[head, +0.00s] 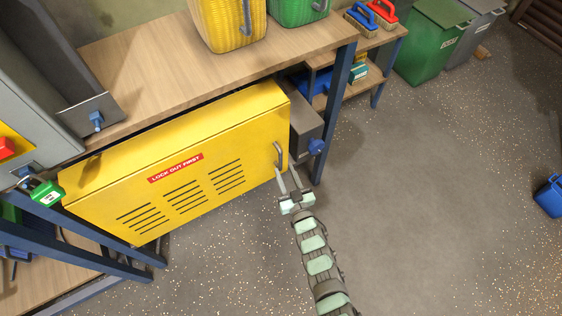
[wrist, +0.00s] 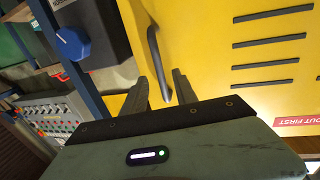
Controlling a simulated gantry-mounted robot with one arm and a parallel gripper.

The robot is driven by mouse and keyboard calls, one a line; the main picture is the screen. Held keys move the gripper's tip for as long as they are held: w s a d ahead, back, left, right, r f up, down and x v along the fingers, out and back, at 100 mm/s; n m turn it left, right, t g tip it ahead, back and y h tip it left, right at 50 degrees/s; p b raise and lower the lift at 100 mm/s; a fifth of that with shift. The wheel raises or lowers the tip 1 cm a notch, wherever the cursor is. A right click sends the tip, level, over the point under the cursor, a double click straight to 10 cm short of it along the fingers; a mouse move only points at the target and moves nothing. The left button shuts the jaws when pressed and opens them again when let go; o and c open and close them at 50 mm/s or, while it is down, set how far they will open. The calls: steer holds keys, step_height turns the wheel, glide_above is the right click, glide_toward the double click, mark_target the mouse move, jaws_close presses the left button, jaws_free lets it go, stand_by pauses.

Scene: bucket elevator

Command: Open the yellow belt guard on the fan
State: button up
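The yellow belt guard (head: 150,165) is a long shut box under the bench, with vent slots and a red "LOCK OUT FIRST" label (head: 176,168). Its grey bar handle (head: 278,155) is upright at the right end of its front face. My gripper (head: 286,171) is at the handle's lower end, fingers apart. In the wrist view the handle (wrist: 154,55) runs down between the two open fingers of my gripper (wrist: 160,78). I cannot tell whether either finger touches it. The guard's yellow face (wrist: 215,60) fills the right of that view.
A grey box with a blue knob (head: 316,146) sits just right of the guard, beside a blue bench leg (head: 338,110). A green padlock (head: 46,192) hangs at the guard's left end. Yellow and green containers stand on the bench (head: 140,50).

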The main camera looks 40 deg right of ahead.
mark_target(281, 162)
steer(key=b+x, duration=0.1)
steer(key=x, duration=0.4)
steer(key=shift+w+d, duration=0.1)
steer(key=shift+w, duration=0.05)
steer(key=shift+r, duration=0.1)
steer(key=shift+c, duration=0.5)
jaws_close()
stand_by(0.6)
